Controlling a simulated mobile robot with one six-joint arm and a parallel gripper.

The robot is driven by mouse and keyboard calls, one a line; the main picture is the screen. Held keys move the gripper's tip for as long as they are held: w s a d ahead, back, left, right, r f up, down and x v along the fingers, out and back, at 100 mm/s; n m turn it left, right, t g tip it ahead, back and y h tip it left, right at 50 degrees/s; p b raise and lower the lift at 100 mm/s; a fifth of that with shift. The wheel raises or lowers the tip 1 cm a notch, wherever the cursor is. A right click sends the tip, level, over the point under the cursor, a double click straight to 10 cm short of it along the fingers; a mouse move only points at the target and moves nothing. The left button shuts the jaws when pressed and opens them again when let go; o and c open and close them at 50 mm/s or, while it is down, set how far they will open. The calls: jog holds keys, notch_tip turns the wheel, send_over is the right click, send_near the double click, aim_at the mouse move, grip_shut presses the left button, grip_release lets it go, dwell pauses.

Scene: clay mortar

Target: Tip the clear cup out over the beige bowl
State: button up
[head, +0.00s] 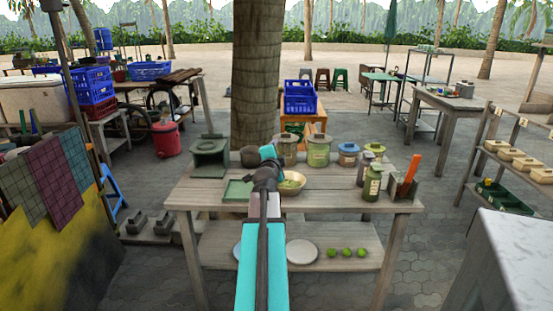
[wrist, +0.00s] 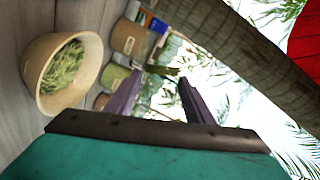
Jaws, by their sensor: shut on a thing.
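The beige bowl (head: 293,182) stands on the wooden table, just right of my gripper, with green leafy bits inside. In the wrist view the bowl (wrist: 30,72) is at the left, seen sideways, and the leaves (wrist: 62,68) lie in it. My gripper (wrist: 160,78) is rolled over to the side, its fingers held apart around the clear cup. The cup is see-through and its outline is hardly visible; small dark green bits (wrist: 166,71) show between the fingertips. In the head view my own arm hides the fingers and the cup.
Lidded jars (head: 319,151) stand behind the bowl. A green bottle (head: 372,184) and an orange-handled tool (head: 411,171) are at the right. A green tray (head: 238,192) lies at the left. The table's front right (head: 330,203) is bare.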

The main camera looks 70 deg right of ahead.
jog(key=shift+s+f+m+h+b, duration=0.15)
jog(key=shift+m+b, duration=0.45)
jog(key=shift+b, duration=1.3)
jog(key=shift+s+m+h+b, duration=0.1)
jog(key=shift+m+h+b, duration=0.35)
jog(key=shift+b, duration=1.45)
jog(key=shift+m+t+b, duration=0.25)
jog(key=shift+t+b, duration=0.05)
jog(key=shift+b, duration=0.05)
